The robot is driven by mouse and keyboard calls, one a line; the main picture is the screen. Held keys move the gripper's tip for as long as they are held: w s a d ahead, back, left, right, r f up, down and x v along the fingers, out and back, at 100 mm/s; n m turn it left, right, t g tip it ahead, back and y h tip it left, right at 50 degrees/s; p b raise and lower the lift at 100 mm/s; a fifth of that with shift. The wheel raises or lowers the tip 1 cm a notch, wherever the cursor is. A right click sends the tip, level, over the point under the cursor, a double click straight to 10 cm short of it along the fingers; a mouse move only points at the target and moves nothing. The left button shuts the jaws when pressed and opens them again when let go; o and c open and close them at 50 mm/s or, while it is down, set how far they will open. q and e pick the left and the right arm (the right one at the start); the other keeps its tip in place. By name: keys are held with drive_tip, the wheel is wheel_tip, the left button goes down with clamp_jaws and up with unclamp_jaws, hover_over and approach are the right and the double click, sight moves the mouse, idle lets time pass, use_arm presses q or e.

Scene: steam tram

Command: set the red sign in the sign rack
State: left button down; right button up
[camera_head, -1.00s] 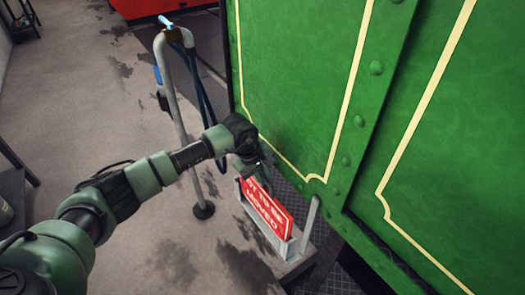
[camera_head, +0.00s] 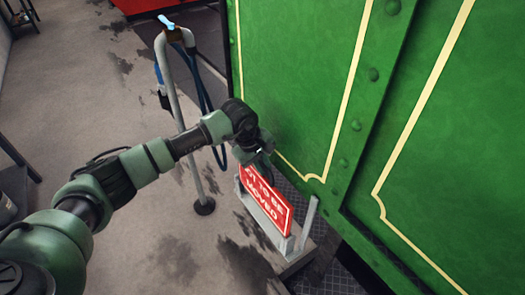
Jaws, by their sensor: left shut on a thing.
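My right gripper is not in view.
The green tram side (camera_head: 300,80) rises close to the right of my left gripper. A grey standpipe (camera_head: 174,100) with a blue tap and dark hose stands behind my left arm.

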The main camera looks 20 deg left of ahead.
use_arm(q)
drive_tip(key=shift+w+r+p, duration=0.1)
drive_tip(key=shift+r+p, duration=0.6)
drive_tip(key=shift+r, duration=1.4)
